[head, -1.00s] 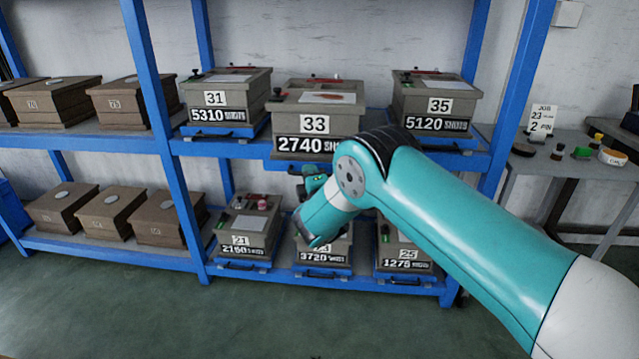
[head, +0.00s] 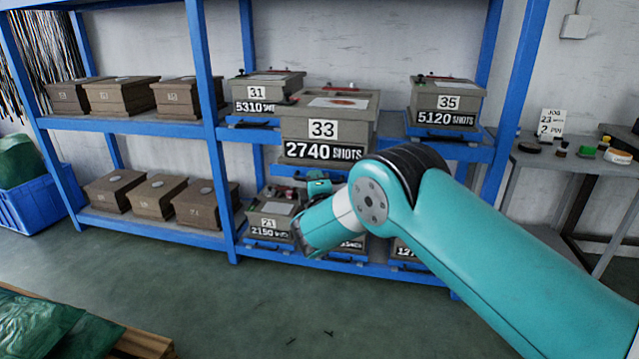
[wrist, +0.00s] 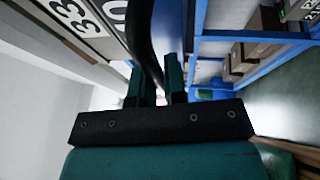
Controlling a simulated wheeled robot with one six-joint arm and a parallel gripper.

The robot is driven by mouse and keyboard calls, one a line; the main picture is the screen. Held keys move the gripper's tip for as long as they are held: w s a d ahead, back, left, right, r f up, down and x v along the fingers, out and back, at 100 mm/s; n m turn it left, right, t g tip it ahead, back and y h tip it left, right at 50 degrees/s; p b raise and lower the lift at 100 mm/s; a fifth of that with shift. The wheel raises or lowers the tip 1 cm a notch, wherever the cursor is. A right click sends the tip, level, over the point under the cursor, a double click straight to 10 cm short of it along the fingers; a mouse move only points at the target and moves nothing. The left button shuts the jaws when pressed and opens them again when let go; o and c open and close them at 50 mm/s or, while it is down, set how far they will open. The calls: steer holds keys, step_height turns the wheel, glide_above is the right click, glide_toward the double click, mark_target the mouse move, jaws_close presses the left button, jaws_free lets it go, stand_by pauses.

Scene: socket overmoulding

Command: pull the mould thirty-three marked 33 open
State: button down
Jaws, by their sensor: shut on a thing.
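Mould 33 (head: 356,130) is a grey-brown box marked 33 and 2740 SHOTS. In the head view it stands out in front of moulds 31 and 35 on the upper shelf, on a blue sliding tray (head: 283,170). My gripper (head: 318,182) is just below its front, partly hidden by my arm. In the wrist view my gripper's two dark fingers (wrist: 156,82) are shut on a curved black handle (wrist: 142,40) beside the 33 label (wrist: 85,15). The mould's top appears closed in the head view, with a reddish-brown patch on a pale plate.
Mould 31 (head: 268,92) and mould 35 (head: 447,100) sit on either side. Mould 21 (head: 270,215) and others stand on the lower shelf, behind my arm. Open floor (head: 230,290) lies in front. A pallet (head: 145,343) with green bags is at lower left, a side bench (head: 560,160) at right.

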steer(key=shift+d+f, duration=0.1)
steer(key=c, duration=1.2)
jaws_free()
steer(key=b+v, duration=1.5)
steer(key=v, duration=0.2)
steer(key=shift+s+b, duration=0.2)
steer(key=shift+b, duration=0.15)
